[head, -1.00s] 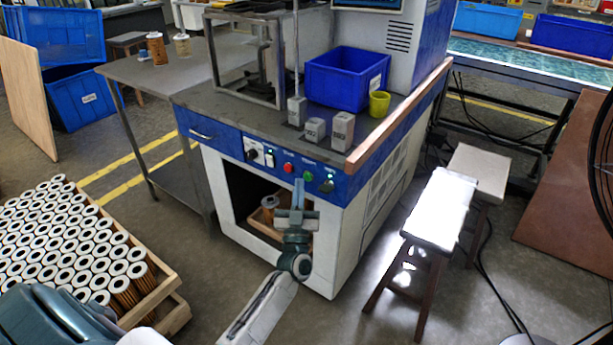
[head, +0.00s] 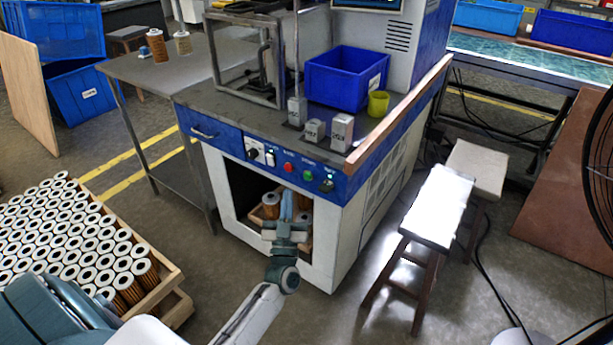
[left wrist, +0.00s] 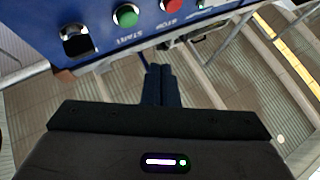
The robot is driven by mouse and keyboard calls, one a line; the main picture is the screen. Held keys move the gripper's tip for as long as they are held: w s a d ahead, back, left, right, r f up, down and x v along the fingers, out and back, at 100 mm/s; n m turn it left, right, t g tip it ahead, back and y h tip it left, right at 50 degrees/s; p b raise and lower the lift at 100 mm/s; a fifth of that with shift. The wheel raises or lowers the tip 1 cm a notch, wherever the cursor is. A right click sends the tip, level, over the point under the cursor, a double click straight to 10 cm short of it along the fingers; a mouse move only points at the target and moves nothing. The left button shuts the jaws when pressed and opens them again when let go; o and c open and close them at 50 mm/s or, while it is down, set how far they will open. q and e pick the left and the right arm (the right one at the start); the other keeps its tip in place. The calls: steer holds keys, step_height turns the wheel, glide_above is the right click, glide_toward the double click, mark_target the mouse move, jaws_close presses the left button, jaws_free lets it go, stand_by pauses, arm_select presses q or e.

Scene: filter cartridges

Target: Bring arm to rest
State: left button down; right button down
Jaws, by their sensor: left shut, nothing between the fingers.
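My left gripper (head: 287,206) is shut and empty. In the head view it is in front of the open bay of the blue and white machine (head: 340,250), below its button panel. In the left wrist view the shut fingers (left wrist: 161,85) point toward the blue panel (left wrist: 60,25), with a green START button (left wrist: 125,15) and a red STOP button (left wrist: 172,4) beyond. Inside the bay, a wooden crate (head: 262,228) holds a few filter cartridges (head: 271,204), partly hidden by my gripper. My right gripper is not in view.
A wooden crate full of cartridges (head: 160,290) stands at lower left. A blue bin (head: 345,80) and yellow cup (head: 378,104) sit on the machine top. A stool (head: 437,210) stands right, with open floor between.

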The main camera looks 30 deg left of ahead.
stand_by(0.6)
